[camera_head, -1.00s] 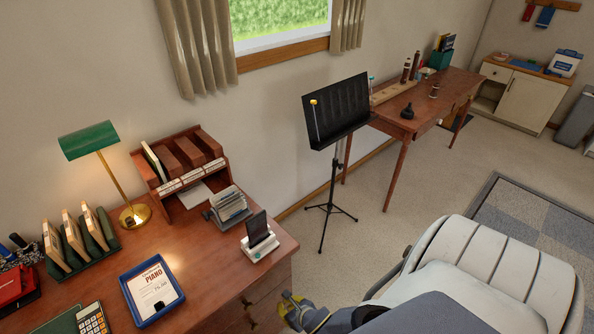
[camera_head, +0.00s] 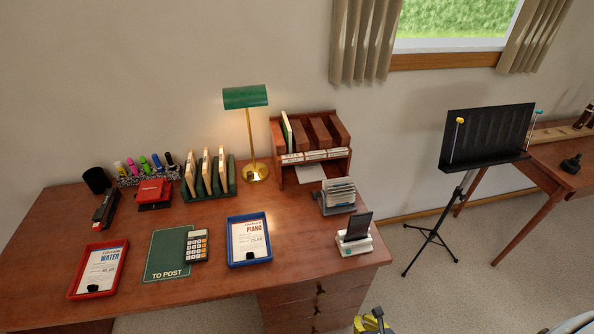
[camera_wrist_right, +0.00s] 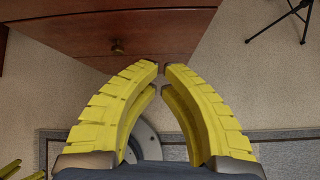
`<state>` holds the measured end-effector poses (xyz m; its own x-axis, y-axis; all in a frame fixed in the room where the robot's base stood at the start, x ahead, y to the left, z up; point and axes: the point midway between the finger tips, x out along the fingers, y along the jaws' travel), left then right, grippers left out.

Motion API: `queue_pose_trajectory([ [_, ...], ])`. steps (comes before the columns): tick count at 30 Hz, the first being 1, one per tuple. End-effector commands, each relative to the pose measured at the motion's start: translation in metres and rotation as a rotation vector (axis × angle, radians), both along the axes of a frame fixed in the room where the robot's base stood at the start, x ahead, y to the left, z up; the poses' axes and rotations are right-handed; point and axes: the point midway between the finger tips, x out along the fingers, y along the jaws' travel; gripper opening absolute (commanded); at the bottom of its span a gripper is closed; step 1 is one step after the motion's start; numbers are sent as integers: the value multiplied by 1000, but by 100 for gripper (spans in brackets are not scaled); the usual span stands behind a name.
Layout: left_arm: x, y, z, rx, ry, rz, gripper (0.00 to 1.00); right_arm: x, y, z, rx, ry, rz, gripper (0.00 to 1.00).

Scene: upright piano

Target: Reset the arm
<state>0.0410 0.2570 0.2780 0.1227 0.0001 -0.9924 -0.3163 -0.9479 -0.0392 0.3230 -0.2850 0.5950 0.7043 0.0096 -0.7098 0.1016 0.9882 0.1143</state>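My right gripper (camera_head: 372,322) shows at the bottom edge of the head view, low beside the desk's right end. In the right wrist view its yellow fingers (camera_wrist_right: 161,70) curve together, with their tips almost meeting and nothing between them. Two small yellow pieces (camera_wrist_right: 12,168) at the lower left corner of that view look like fingers of my left gripper. Too little of them shows to tell how they stand. The left gripper does not show in the head view.
The wooden desk (camera_head: 125,232) carries a red tray (camera_head: 97,270), a blue tray (camera_head: 249,240), a calculator (camera_head: 196,246), a lamp (camera_head: 246,97) and a phone stand (camera_head: 355,240). A black music stand (camera_head: 488,135) stands right of it. Carpet between them is clear.

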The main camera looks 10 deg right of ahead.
Motion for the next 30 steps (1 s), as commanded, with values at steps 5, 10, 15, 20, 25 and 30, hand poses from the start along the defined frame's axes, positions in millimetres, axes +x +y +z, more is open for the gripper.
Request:
queue_pose_trajectory([
  [5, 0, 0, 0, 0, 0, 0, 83, -10, -13, -31, 223, 66, -211, 0],
  [10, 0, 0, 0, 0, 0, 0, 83, -25, -46, -88, 476, 150, -569, 0],
  [15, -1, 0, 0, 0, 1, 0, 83, -53, -77, -155, 741, 205, -1030, 0],
  [20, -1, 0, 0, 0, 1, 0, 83, -96, -93, -211, 952, 215, -1465, 0],
  [25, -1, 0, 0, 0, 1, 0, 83, -163, -85, -263, 1120, 193, -1908, 0],
  [30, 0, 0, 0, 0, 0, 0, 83, -235, -49, -299, 1179, 174, -2244, 0],
])
